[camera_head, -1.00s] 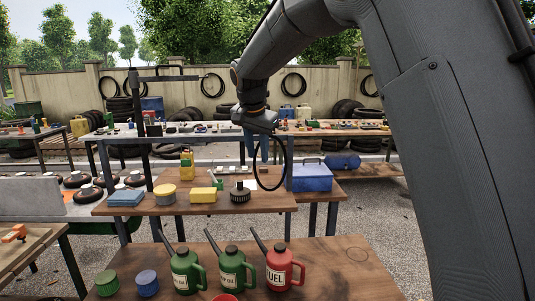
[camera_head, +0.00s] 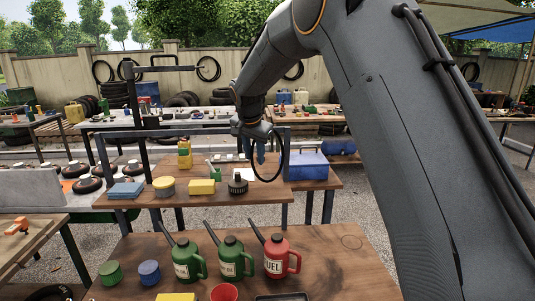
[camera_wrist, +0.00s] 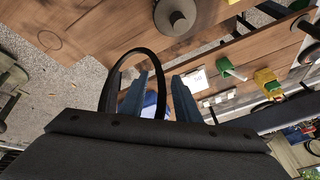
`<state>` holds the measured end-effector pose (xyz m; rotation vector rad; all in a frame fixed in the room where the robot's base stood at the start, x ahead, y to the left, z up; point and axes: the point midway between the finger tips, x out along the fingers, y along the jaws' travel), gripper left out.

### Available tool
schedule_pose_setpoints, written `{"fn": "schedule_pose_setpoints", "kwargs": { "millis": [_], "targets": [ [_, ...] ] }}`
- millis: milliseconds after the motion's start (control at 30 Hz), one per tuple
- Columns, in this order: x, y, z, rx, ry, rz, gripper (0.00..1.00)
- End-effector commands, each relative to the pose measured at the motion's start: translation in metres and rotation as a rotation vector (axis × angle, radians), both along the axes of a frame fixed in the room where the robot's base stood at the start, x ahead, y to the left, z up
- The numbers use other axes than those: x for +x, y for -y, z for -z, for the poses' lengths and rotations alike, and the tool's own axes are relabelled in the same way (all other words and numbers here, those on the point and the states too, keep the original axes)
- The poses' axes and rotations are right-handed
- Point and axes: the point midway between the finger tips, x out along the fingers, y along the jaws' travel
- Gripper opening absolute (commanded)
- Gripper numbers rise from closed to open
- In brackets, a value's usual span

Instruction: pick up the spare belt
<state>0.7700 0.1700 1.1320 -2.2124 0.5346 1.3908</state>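The spare belt is a thin black loop (camera_head: 282,170) hanging in the air beneath my gripper (camera_head: 259,155), in front of the middle bench. In the wrist view the belt (camera_wrist: 112,75) arcs around the left blue finger, and one strand runs down between the two fingers of my gripper (camera_wrist: 160,82). A gap shows between the fingertips. My gripper appears closed on that strand; the exact contact is hidden behind the dark gripper body.
The middle bench (camera_head: 140,203) bears a blue cloth stack (camera_head: 125,190), a yellow box (camera_head: 202,187), a dark round part (camera_head: 238,186) and a blue toolbox (camera_head: 306,168). The near bench (camera_head: 340,270) holds green cans and a red fuel can (camera_head: 280,258); its right side is mostly bare.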

Motion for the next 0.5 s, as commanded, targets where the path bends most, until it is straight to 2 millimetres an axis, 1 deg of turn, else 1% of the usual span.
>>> {"fn": "schedule_pose_setpoints", "kwargs": {
  "millis": [200,233,300,400,500],
  "targets": [
    [0.0008,0.0008,0.0007,0.001,0.001,0.001,0.30],
    [0.0008,0.0007,0.0007,0.001,0.001,0.001,0.26],
    [0.0008,0.0009,0.0007,0.001,0.001,0.001,0.14],
    [0.0007,0.0009,0.0006,0.000,0.001,0.002,0.00],
    [0.0008,0.0010,0.0003,0.001,0.002,0.002,0.00]
  ]
}}
